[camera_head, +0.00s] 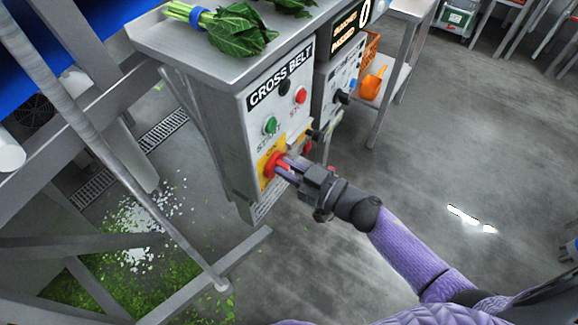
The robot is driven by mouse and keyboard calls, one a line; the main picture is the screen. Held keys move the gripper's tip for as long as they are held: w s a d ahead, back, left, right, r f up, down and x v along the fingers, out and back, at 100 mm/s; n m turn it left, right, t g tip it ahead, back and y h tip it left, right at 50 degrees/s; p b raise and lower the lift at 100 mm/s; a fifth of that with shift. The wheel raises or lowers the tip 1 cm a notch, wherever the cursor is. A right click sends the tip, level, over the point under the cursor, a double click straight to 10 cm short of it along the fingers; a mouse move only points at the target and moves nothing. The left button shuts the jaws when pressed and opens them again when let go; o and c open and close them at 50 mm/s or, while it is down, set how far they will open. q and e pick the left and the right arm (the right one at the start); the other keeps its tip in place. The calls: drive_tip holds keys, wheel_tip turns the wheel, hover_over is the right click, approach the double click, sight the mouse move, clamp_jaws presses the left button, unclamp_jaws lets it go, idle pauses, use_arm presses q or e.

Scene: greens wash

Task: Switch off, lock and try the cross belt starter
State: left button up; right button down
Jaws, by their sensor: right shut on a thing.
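The cross belt starter (250,125) is a grey box labelled CROSS BELT, mounted under a metal shelf. On its front are a green start button (270,125), a red stop button (300,95) and a black knob (284,86). Low on the front, a red rotary switch (271,164) sits on a yellow plate (263,178). My right gripper (284,168) is shut on the red switch handle, and its fingers hide part of it. The handle's exact angle cannot be told. No padlock can be made out clearly. My left gripper is not in view.
A second control box (338,80) stands right beside the starter. Bunches of greens (238,28) lie on the shelf above. An orange scoop (372,84) is on a rack behind. Metal frame legs and spilled leaves (140,270) are at left. The floor at right is open.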

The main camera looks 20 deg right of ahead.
drive_tip(key=n, duration=0.7)
drive_tip(key=shift+s+a+f+n, duration=0.2)
drive_tip(key=shift+a+f+n, duration=0.05)
drive_tip(key=shift+n, duration=0.15)
drive_tip(key=shift+s+a+f+n+b, duration=0.1)
drive_tip(key=shift+n+b, duration=0.15)
drive_tip(key=shift+n, duration=1.25)
drive_tip(key=shift+f+n+b, duration=0.15)
drive_tip(key=shift+n+b, duration=0.05)
drive_tip(key=shift+n, duration=1.3)
drive_tip(key=shift+s+a+f+n+b, duration=0.1)
drive_tip(key=shift+n+b, duration=0.15)
drive_tip(key=shift+n, duration=1.25)
drive_tip(key=c, duration=0.6)
unclamp_jaws()
drive_tip(key=shift+w, duration=0.1)
drive_tip(key=shift+d, duration=0.15)
